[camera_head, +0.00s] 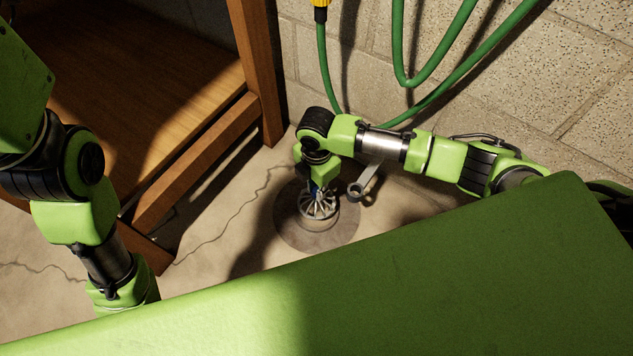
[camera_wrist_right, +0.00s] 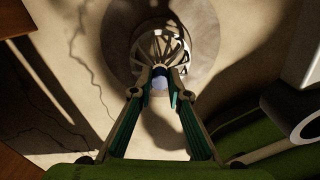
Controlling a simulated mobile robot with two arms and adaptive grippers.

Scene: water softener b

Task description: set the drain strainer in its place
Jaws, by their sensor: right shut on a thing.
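The drain strainer (camera_head: 319,208) is a pale metal, domed, slotted basket. In the head view it is over a dark round drain patch (camera_head: 286,226) in the concrete floor. My right gripper (camera_head: 315,188) points down onto its top and is shut on it. In the right wrist view the strainer (camera_wrist_right: 160,45) is beyond the fingertips of my right gripper (camera_wrist_right: 161,88), within the round drain surround (camera_wrist_right: 118,40). I cannot tell whether the strainer is seated or held slightly above. My left arm shows at the left, but its gripper is out of sight.
A grey pipe end (camera_head: 364,184) stands close to the right of the strainer. A wooden bench (camera_head: 190,150) stands to the left. A block wall (camera_head: 560,85) with a green hose (camera_head: 402,50) is behind. A cracked, bare floor (camera_head: 215,235) lies between bench and drain.

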